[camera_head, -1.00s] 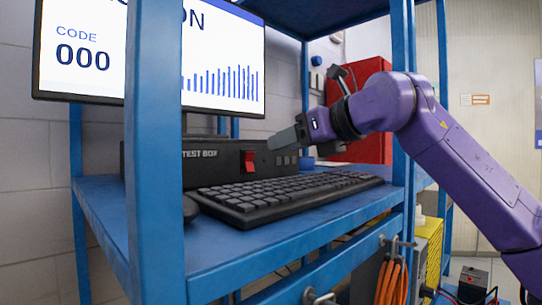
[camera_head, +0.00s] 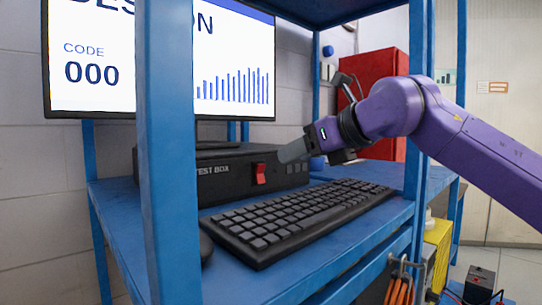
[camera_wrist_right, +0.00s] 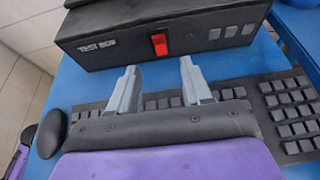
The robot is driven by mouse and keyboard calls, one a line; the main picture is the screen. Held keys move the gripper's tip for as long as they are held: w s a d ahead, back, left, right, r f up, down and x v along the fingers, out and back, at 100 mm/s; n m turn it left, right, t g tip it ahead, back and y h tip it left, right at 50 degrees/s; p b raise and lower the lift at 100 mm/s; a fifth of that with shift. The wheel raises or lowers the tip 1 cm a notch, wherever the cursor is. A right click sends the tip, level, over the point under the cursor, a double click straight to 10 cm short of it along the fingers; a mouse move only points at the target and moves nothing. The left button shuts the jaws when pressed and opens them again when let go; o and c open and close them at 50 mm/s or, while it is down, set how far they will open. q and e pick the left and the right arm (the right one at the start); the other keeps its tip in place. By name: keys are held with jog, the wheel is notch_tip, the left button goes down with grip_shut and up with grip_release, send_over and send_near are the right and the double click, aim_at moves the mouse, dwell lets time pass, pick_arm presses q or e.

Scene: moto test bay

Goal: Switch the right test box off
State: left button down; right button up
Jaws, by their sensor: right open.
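The black test box (camera_head: 225,182) stands on the blue shelf behind the keyboard, with a red rocker switch (camera_head: 260,173) on its front. In the right wrist view the box (camera_wrist_right: 120,38) is ahead of the fingers, and the red switch (camera_wrist_right: 159,44) lies beyond the gap between them. My right gripper (camera_head: 290,152) is beside the box front, to the right of the switch in the head view. In the right wrist view its two grey fingers (camera_wrist_right: 157,76) are apart with nothing between them. The switch is apart from the fingers. My left gripper is not in the head view.
A black keyboard (camera_head: 300,214) lies on the blue shelf (camera_head: 330,262) below the gripper. A mouse (camera_wrist_right: 52,133) is left of it. Blue posts (camera_head: 170,150) frame the shelf. A monitor (camera_head: 100,60) showing code 000 and a red cabinet (camera_head: 378,80) are behind.

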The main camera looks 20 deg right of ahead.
aim_at(262, 169)
jog(key=p+x, duration=0.2)
jog(key=x, duration=0.7)
jog(key=shift+a+p, duration=0.15)
jog(key=shift+p, duration=0.25)
jog(key=shift+w+f, duration=0.15)
jog(key=shift+w, duration=0.05)
jog(key=shift+s, duration=0.15)
jog(key=c, duration=0.3)
grip_shut()
jog(key=shift+f+b, duration=0.15)
jog(key=shift+b, duration=0.3)
jog(key=t+b, duration=0.1)
jog(key=b, duration=0.2)
jog(key=shift+f+b, duration=0.35)
jog(key=shift+b, duration=0.05)
jog(key=shift+s+r+y, duration=0.1)
jog(key=shift+r+y, duration=0.2)
jog(key=shift+r, duration=0.05)
jog(key=shift+o, duration=1.5)
grip_release()
